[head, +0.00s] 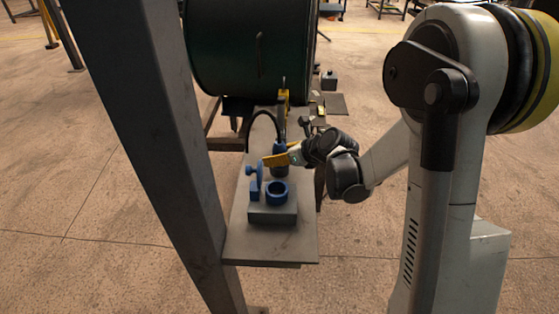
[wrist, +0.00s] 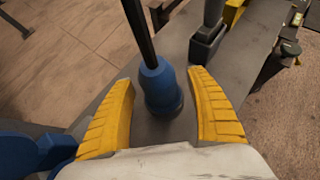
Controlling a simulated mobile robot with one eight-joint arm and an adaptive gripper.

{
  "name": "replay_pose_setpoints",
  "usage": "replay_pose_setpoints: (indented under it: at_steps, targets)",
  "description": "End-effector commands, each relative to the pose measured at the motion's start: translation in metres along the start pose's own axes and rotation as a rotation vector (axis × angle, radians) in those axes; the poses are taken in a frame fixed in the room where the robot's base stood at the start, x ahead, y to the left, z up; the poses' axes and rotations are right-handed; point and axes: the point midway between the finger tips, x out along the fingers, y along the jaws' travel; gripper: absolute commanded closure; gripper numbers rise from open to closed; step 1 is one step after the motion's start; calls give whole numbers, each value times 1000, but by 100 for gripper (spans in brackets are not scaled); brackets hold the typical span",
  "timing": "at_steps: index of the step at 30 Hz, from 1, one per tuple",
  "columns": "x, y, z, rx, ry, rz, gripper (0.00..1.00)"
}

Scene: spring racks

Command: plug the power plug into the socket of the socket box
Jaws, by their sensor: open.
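The blue power plug (wrist: 158,82) stands upright on the grey bench with its black cable rising from the top. My gripper (wrist: 162,80) is open, with one yellow finger on each side of the plug and gaps between. In the head view the plug (head: 280,161) is partly hidden by my gripper (head: 277,156). The socket box (head: 272,215) is a grey block at the near end of the bench. Its round blue socket (head: 277,191) faces up, with a blue lid (head: 254,175) standing open at its left. Blue parts of the box (wrist: 28,150) show at the lower left of the wrist view.
The narrow bench (head: 270,248) has free edges near and right. A large dark green drum (head: 250,48) stands behind it, and a steel post (head: 150,130) rises at the left. A grey holder (wrist: 208,45) stands just beyond the plug.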

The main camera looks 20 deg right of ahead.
Motion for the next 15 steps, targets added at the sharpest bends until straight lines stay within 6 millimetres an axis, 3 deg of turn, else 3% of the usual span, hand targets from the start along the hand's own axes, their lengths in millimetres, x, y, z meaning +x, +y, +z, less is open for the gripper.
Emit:
replay_pose_setpoints:
  at_steps: [1, 6, 7, 15]
  targets:
    - [0, 0, 0, 0, 0, 0, 39]
    - [0, 0, 0, 0, 0, 0, 91]
    - [0, 0, 0, -1, 0, 0, 97]
    - [0, 0, 0, -1, 0, 0, 97]
